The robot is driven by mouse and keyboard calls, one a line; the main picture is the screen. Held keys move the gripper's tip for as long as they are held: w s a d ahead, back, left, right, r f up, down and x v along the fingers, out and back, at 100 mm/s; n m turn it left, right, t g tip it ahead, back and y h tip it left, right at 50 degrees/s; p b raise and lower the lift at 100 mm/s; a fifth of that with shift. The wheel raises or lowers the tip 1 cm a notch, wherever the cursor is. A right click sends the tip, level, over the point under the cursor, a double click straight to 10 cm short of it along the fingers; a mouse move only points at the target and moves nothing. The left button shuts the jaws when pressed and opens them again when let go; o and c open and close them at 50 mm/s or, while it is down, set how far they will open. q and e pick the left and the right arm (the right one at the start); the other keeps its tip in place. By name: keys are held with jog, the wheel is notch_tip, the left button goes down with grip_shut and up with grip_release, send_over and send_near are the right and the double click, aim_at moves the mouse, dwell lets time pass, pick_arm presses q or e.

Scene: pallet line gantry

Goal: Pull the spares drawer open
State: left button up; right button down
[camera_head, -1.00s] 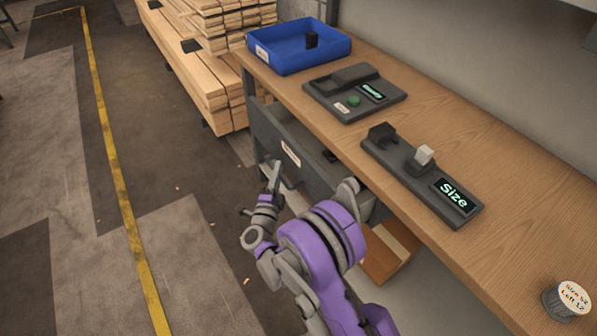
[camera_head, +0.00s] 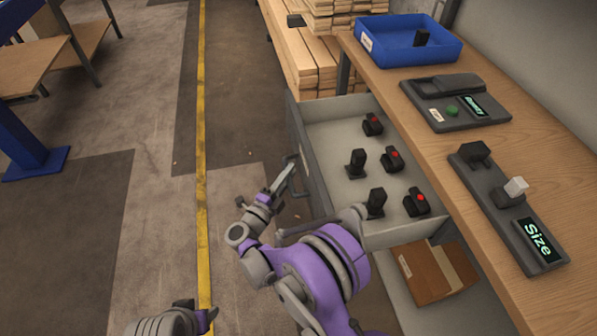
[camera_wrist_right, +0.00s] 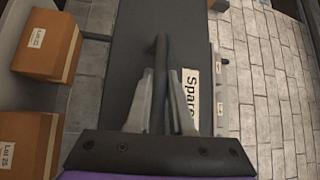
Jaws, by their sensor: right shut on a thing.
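The spares drawer (camera_head: 302,128) is pulled out from under the bench, and its pale interior shows in the head view. Several small black parts stand inside, some with red tops (camera_head: 392,158) and some plain (camera_head: 376,202). My right gripper (camera_head: 289,170) is at the drawer's front. In the right wrist view, its two fingers (camera_wrist_right: 160,80) are shut around the dark bar handle (camera_wrist_right: 162,48), beside a label (camera_wrist_right: 191,100) reading "Spare", partly hidden by a finger.
On the wooden bench (camera_head: 425,98) stand a blue bin (camera_head: 408,50), a device with a green button (camera_head: 452,110) and a "Size" device (camera_head: 510,215). A cardboard box (camera_head: 435,272) sits below the drawer. Lumber is stacked behind. The floor left of the drawer is open.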

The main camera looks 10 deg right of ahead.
jog(key=shift+a, duration=0.15)
jog(key=c, duration=0.8)
grip_release()
jog(key=shift+s, duration=0.1)
jog(key=p+v, duration=0.1)
jog(key=v, duration=0.9)
jog(key=shift+s+a, duration=0.2)
jog(key=shift+a, duration=0.05)
